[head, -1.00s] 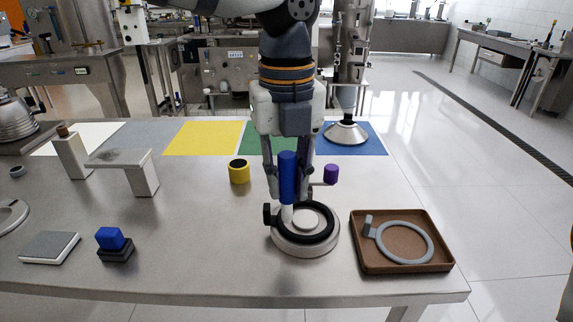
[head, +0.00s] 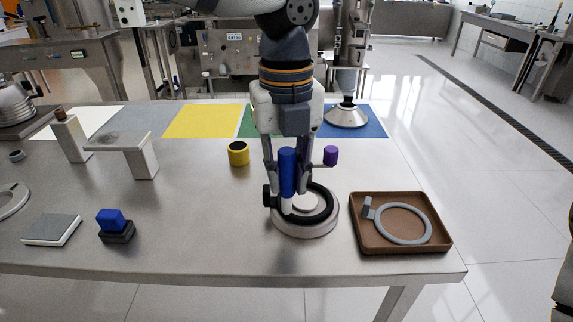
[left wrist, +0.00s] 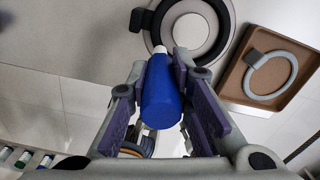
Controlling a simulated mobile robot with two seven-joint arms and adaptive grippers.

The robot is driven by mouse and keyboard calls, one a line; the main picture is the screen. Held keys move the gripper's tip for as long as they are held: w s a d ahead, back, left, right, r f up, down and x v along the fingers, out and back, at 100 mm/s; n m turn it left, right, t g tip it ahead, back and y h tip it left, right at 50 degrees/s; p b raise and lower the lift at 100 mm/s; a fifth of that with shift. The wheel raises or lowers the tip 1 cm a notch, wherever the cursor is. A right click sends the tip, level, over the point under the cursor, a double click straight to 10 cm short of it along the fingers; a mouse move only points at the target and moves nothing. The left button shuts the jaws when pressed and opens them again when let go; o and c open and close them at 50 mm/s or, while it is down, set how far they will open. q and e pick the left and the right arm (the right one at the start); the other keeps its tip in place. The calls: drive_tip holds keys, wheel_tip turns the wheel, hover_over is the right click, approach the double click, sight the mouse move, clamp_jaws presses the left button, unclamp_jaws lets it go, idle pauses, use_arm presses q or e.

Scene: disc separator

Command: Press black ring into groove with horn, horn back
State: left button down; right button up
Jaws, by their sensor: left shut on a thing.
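The horn is a blue handle (head: 288,168) with a white tip; it also shows in the left wrist view (left wrist: 161,95). My left gripper (head: 287,190) is shut on the blue handle, horn upright, tip downward. The tip is over the left part of the black ring (head: 330,212); I cannot tell whether it touches. The black ring, with a black block on its left, lies on the round pale metal disc (head: 305,232). It also shows in the left wrist view (left wrist: 226,12). Its seating in the groove cannot be made out. My right gripper is not in view.
A brown tray (head: 360,240) holding a grey ring (head: 428,226) stands to the right. A purple knob (head: 331,155) and yellow cylinder (head: 238,154) are behind. A blue block (head: 110,219), grey plate (head: 50,230) and bridge stand (head: 146,160) are left. The front middle is clear.

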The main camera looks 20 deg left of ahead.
sight(287, 151)
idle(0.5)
use_arm(q)
wheel_tip(287, 151, up, 5)
drive_tip(key=shift+f, duration=0.1)
idle(0.4)
drive_tip(key=w+d+b, duration=0.3)
drive_tip(key=w+d, duration=0.1)
drive_tip(key=w, duration=0.3)
drive_tip(key=shift+w+d, duration=0.15)
drive_tip(key=shift+w, duration=0.25)
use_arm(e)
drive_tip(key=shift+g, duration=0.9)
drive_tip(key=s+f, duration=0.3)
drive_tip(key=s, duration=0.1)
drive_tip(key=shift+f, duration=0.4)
use_arm(q)
drive_tip(key=shift+f, duration=2.45)
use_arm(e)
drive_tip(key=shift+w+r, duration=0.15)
